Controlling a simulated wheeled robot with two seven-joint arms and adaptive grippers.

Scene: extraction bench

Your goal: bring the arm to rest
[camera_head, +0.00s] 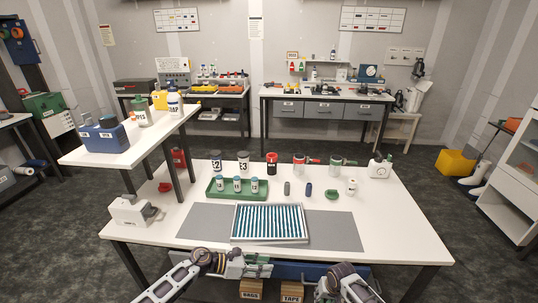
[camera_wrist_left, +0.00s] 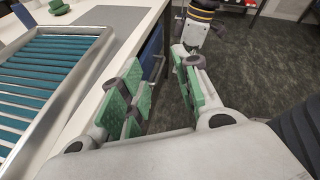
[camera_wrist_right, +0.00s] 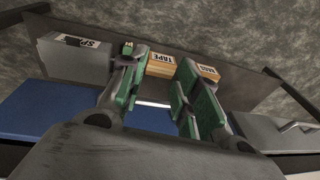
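My left gripper (camera_head: 246,266) is in front of the white bench's near edge, close to the tray with teal bars. In the left wrist view its two green-padded fingers (camera_wrist_left: 162,95) stand apart with nothing between them. My right arm (camera_head: 345,284) is low at the bottom of the head view, in front of the bench; its fingertips are hard to make out there. In the right wrist view the right gripper's green-padded fingers (camera_wrist_right: 156,88) are apart and empty, with boxes beyond them.
The white bench (camera_head: 385,215) carries a slatted tray (camera_head: 233,224), a green tray (camera_head: 213,193) with several small jars, and a row of containers. A raised side table (camera_head: 85,158) stands at left. Boxes marked TAPE (camera_head: 292,292) and BAGS (camera_head: 252,291) sit under the bench.

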